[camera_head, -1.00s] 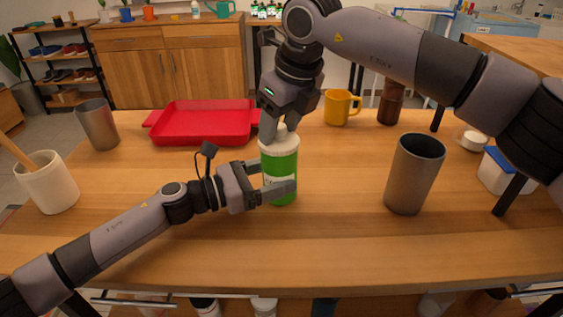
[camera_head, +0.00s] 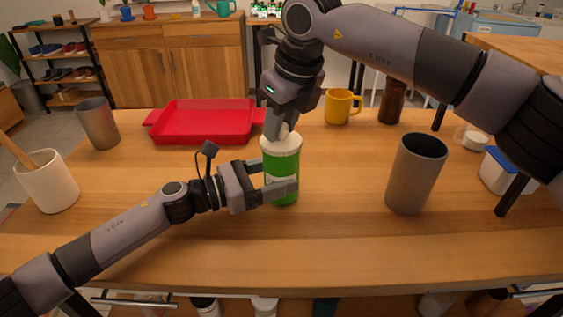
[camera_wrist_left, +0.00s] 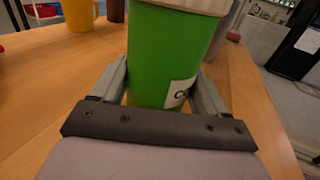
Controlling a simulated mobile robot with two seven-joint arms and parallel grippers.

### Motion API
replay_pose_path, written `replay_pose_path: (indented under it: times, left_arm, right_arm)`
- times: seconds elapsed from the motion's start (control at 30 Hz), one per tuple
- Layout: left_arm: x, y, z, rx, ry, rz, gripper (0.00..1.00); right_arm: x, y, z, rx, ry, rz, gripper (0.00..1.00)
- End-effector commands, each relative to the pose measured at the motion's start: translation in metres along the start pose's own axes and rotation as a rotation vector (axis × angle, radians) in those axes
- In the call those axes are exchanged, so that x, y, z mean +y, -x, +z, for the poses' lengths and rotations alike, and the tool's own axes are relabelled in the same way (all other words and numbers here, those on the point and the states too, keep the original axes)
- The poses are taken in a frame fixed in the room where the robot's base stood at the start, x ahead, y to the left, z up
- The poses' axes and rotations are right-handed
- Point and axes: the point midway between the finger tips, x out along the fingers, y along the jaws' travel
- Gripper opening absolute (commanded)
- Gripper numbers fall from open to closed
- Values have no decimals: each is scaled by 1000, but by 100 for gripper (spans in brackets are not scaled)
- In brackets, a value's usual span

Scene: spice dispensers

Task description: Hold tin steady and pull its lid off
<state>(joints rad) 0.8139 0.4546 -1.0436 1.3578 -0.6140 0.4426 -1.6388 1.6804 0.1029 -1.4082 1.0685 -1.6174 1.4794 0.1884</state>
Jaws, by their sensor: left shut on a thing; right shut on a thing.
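The green tin (camera_head: 283,168) stands upright on the wooden table in the head view. Its white lid (camera_head: 281,144) sits on top. My left gripper (camera_head: 278,186) is shut around the tin's lower body from the left. The left wrist view shows the green tin (camera_wrist_left: 170,55) between the two fingers (camera_wrist_left: 164,95), with part of a white label and the lid's pale rim (camera_wrist_left: 195,4). My right gripper (camera_head: 281,130) reaches down from above and is shut on the knob of the lid. The fingers hide most of the knob.
A red tray (camera_head: 203,122) lies behind to the left. A grey metal cup (camera_head: 416,173) stands to the right, and another (camera_head: 97,123) at the far left. A white crock (camera_head: 48,183) holds a wooden utensil. A yellow mug (camera_head: 341,107) and a brown jar (camera_head: 391,102) stand behind. The front table is clear.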

Motion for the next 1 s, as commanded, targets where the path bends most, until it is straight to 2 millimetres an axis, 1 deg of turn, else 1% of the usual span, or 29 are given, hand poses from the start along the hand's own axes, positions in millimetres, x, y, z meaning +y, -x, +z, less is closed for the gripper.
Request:
replay_pose_path:
  times: [0.03, 0.33, 1.0]
  left_arm:
    - [-6, -4, 1, -5, -1, -15, 50]
    - [-4, -2, 0, -1, -1, -10, 50]
    - [0, 1, -2, 5, 1, 3, 50]
  right_arm:
    - [3, -5, -2, 14, 5, 6, 3]
    - [3, 5, 1, 7, 5, 5, 3]
    - [1, 58, 18, 1, 1, 3, 3]
